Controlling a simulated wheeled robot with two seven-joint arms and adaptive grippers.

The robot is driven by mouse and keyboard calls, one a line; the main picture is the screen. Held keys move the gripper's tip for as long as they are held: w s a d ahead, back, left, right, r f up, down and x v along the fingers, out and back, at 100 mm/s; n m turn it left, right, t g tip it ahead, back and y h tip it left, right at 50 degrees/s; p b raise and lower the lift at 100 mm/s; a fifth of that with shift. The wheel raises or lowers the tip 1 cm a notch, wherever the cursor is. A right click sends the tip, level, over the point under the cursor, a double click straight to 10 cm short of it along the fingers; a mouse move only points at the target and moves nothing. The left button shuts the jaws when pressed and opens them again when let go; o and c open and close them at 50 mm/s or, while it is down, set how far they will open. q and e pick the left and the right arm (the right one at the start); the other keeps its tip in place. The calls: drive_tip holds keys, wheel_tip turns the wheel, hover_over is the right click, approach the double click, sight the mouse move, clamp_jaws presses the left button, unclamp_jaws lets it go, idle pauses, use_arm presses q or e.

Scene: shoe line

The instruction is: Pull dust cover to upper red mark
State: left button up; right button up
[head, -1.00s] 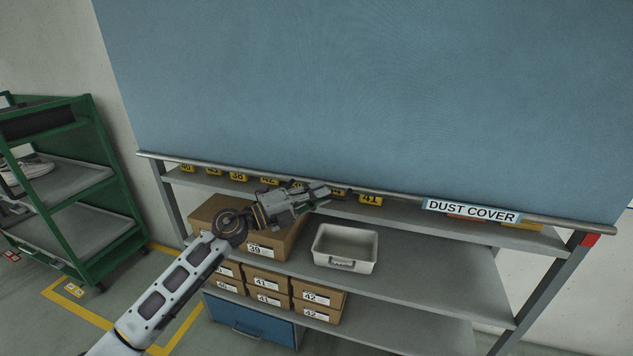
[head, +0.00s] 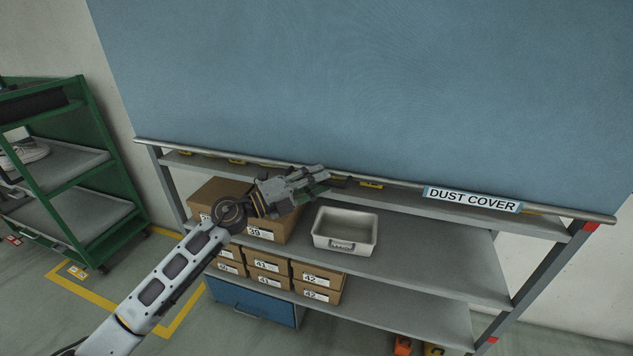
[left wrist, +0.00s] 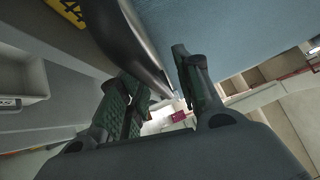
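The blue dust cover (head: 370,90) hangs over the upper part of a grey rack, with a metal bar along its lower edge and a white DUST COVER sign (head: 471,200). My left gripper (head: 348,182) is at this bar, left of the sign. A red mark (head: 591,226) is on the right post, just below the bar's end. A lower red mark (head: 492,340) shows further down that post. My right gripper is not in view.
Below the bar, the middle shelf holds a grey bin (head: 345,231) and brown boxes (head: 222,193). More boxes (head: 268,267) stand on a lower shelf above a blue drawer (head: 252,302). A green cart (head: 65,190) stands at the left. The upper shelf's yellow labels are partly hidden.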

use_arm(q)
drive_tip(key=v, duration=1.2)
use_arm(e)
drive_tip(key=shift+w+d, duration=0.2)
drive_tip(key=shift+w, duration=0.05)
use_arm(q)
drive_tip(key=shift+r, duration=0.1)
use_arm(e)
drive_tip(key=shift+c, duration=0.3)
